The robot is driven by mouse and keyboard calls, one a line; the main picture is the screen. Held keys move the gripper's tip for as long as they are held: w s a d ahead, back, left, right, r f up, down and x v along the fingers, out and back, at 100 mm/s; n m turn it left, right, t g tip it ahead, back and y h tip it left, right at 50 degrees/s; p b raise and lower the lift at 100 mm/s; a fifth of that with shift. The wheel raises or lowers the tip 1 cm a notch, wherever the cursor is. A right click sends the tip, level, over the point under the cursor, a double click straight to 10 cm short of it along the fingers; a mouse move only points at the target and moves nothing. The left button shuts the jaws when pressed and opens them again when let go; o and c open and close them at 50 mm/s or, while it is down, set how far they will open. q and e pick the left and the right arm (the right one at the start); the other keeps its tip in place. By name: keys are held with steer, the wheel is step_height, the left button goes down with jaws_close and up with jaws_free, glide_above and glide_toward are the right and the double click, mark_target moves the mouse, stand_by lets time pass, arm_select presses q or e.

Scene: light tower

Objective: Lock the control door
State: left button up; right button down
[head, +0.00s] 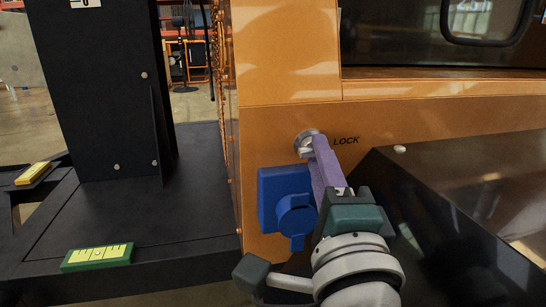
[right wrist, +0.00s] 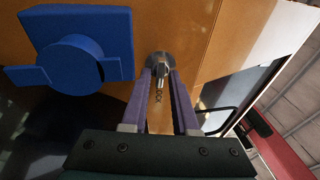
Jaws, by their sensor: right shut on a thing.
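The control door is the orange panel (head: 275,120) of the light tower, and it is closed as far as I can see. A round metal lock (head: 304,140) sits on it beside the printed word LOCK (head: 346,141). How far the key is turned I cannot tell. My left gripper is not in view.
A blue box with a round knob (head: 296,214) sits on the panel just below and left of the lock, close to my right gripper. A dark metal cover (head: 450,200) juts out at right. A black post (head: 100,80) and deck stand at left.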

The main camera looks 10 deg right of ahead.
stand_by(0.3)
steer(key=c, duration=0.9)
jaws_free()
steer(key=p+v, duration=0.1)
steer(key=v, duration=0.9)
steer(key=shift+p, duration=0.35)
steer(key=shift+r, duration=0.1)
